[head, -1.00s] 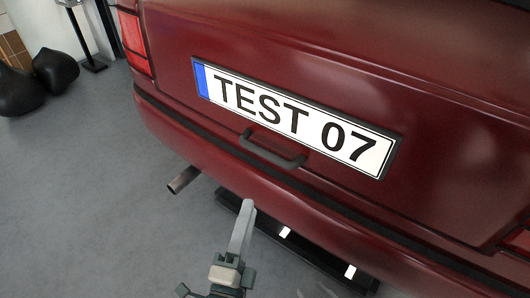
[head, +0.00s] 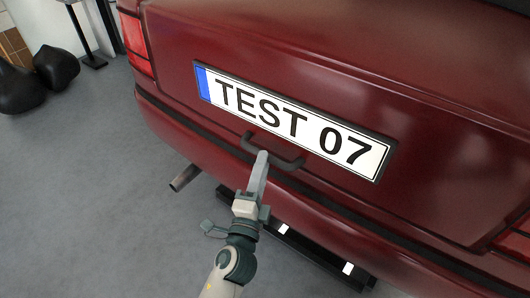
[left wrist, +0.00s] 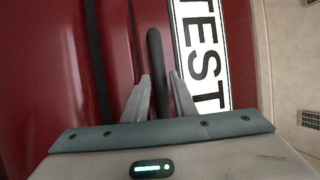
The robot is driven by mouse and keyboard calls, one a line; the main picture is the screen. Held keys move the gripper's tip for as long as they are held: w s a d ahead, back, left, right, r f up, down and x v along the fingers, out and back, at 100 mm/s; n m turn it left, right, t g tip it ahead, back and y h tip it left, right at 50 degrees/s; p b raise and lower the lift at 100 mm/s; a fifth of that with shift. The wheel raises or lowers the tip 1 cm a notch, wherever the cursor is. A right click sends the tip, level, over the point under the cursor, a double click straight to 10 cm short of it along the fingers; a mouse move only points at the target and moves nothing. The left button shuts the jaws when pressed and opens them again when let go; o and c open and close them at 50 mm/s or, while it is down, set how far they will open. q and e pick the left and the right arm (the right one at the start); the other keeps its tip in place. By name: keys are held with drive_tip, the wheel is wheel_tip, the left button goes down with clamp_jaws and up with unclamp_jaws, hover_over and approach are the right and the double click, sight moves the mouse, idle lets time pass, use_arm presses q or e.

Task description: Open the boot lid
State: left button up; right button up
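The boot lid (head: 430,120) of the dark red car is down, with the TEST 07 plate (head: 300,122) on it. The dark handle bar (head: 285,162) sits just below the plate. My left gripper (head: 262,155) is at the left part of the handle. In the left wrist view the handle (left wrist: 156,70) runs between the two spread fingers of the left gripper (left wrist: 162,95), with room on both sides. Whether the fingertips touch the handle I cannot tell. My right gripper is in neither view.
The bumper (head: 200,128) runs below the lid. An exhaust pipe (head: 185,178) sticks out at the lower left. A black frame with white marks (head: 310,250) lies under the car. Dark bags (head: 55,68) rest on the grey floor at the far left.

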use_arm(q)
drive_tip(key=shift+x, duration=1.8)
clamp_jaws()
drive_tip(key=shift+r, duration=0.1)
